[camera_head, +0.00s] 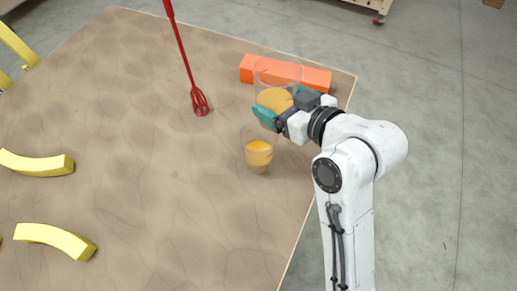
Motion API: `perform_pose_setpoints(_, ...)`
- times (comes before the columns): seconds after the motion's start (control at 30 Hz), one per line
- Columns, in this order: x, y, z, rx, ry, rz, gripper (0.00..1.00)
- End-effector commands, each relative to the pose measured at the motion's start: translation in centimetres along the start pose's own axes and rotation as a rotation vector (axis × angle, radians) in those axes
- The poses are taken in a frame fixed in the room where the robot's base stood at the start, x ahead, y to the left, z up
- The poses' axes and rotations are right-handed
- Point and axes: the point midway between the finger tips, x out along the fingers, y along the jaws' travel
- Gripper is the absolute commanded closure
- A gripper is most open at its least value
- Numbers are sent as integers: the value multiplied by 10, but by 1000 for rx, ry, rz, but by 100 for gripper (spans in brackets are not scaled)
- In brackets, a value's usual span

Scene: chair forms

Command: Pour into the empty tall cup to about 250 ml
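A clear tall cup (258,153) stands upright near the table's right side, with orange liquid in its lower part. My gripper (277,115) is shut on a second clear container (277,72), wider and also holding orange liquid, behind and above the tall cup. The teal fingers sit at the container's sides, and my gripper hides part of its lower body. The container looks close to upright or slightly tilted; I cannot tell exactly. No stream of liquid is clearly visible between the two. Volume marks cannot be read.
An orange-red block (316,79) lies behind the held container near the table's far right corner. Curved yellow pieces (55,239) lie at the left. The brown table (150,150) is clear in its middle.

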Motion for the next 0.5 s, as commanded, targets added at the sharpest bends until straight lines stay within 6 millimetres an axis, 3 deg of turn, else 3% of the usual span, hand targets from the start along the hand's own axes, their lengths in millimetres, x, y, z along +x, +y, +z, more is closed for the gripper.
perform_pose_setpoints(0.27,-1,0,-4,-3,3,1,32)
perform_pose_setpoints(0.5,-9,0,-23,-5,5,2,32)
